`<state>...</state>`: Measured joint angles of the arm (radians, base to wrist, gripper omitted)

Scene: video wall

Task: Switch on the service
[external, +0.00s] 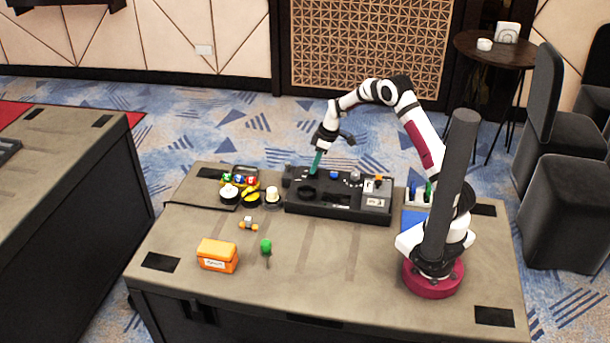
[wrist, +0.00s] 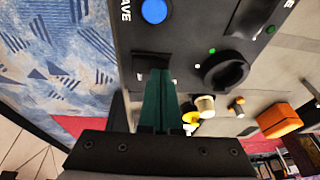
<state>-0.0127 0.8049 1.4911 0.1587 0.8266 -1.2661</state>
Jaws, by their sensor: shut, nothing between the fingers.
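A black control panel (external: 335,208) lies on the table in the external view, and part of it (wrist: 190,20) fills the top of the wrist view. It carries a blue round button (wrist: 154,11), a black round knob (wrist: 226,70) and small green lights. Part of a label reading "AVE" shows beside the blue button; no service label is readable. My gripper (external: 314,174) has teal fingers, pointing down at the panel's left back part. In the wrist view its fingers (wrist: 156,74) are shut and empty, over the panel near its edge. They hide what lies beneath; contact cannot be told.
An orange box (external: 217,256) and a small green-topped item (external: 266,247) stand at the front left. Small round items, including a yellow one (external: 250,197), sit left of the panel. A blue flat item (external: 414,221) lies to its right. The middle front of the table is clear.

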